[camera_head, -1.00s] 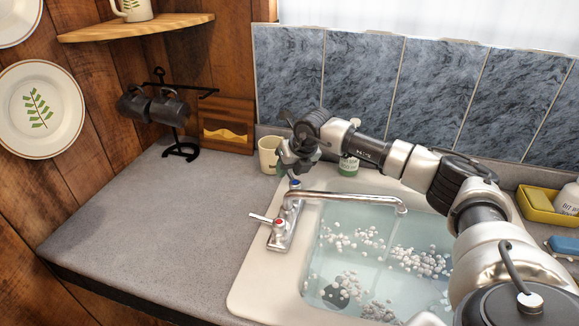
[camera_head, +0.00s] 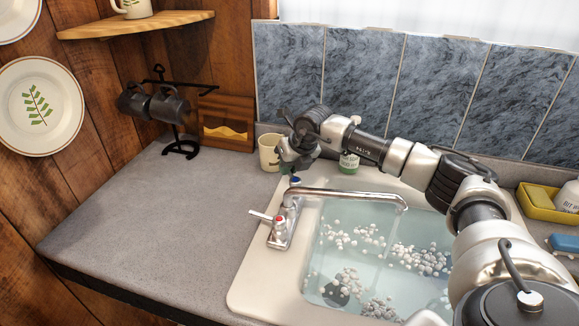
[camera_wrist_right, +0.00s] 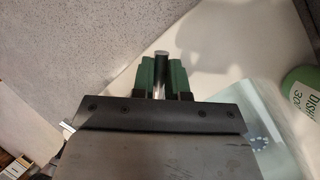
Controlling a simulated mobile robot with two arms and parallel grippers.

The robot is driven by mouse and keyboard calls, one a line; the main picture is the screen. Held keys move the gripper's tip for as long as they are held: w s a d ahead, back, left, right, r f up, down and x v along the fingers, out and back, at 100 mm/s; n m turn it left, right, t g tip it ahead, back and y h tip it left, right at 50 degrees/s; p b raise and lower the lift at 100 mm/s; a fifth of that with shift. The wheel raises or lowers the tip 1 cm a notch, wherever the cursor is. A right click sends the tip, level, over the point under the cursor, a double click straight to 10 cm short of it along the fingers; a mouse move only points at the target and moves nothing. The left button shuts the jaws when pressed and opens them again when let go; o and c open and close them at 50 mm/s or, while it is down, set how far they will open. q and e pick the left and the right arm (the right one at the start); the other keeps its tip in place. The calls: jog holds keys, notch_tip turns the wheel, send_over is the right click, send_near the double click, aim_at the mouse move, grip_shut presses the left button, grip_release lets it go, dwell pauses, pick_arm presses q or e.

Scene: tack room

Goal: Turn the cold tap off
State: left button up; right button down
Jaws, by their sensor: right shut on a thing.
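The chrome faucet (camera_head: 345,193) stands at the left rim of the sink, its spout over the basin. The cold tap, marked by a blue cap (camera_head: 296,181), is at its far end, mostly hidden by my right gripper (camera_head: 288,168). In the right wrist view, my right gripper's green fingers (camera_wrist_right: 163,78) are shut on the cold tap's metal lever (camera_wrist_right: 161,65), which stands between them. The red-marked hot tap (camera_head: 279,220) is at the near end, its lever pointing left. I cannot tell whether water runs from the spout. My left gripper is not in view.
The sink (camera_head: 250,290) holds water and foam. A cream mug (camera_head: 268,155) and a green dish-soap bottle (camera_head: 348,163) stand close to my right gripper. A yellow caddy (camera_head: 541,206) is at the right.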

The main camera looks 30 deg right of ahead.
jog(key=shift+a+f+n+y+b, duration=0.1)
jog(key=shift+a+n+y+b, duration=0.15)
jog(key=shift+n, duration=0.3)
jog(key=shift+a+n+y+b, duration=0.15)
jog(key=shift+n+b, duration=0.15)
jog(key=shift+n, duration=0.25)
jog(key=n, duration=0.1)
jog(key=a+n+g+y+b, duration=0.1)
jog(key=shift+n, duration=0.3)
jog(key=n, duration=0.1)
jog(key=a+n+g, duration=0.1)
jog(key=n, duration=0.1)
jog(key=n+y+b, duration=0.1)
jog(key=shift+s+a+n+g, duration=0.25)
jog(key=shift+s+n+g, duration=0.05)
jog(key=shift+s+g, duration=0.1)
jog(key=c, duration=1.1)
grip_release()
jog(key=shift+c, duration=0.2)
jog(key=b+v, duration=0.2)
jog(key=v, duration=0.9)
jog(key=shift+w, duration=0.1)
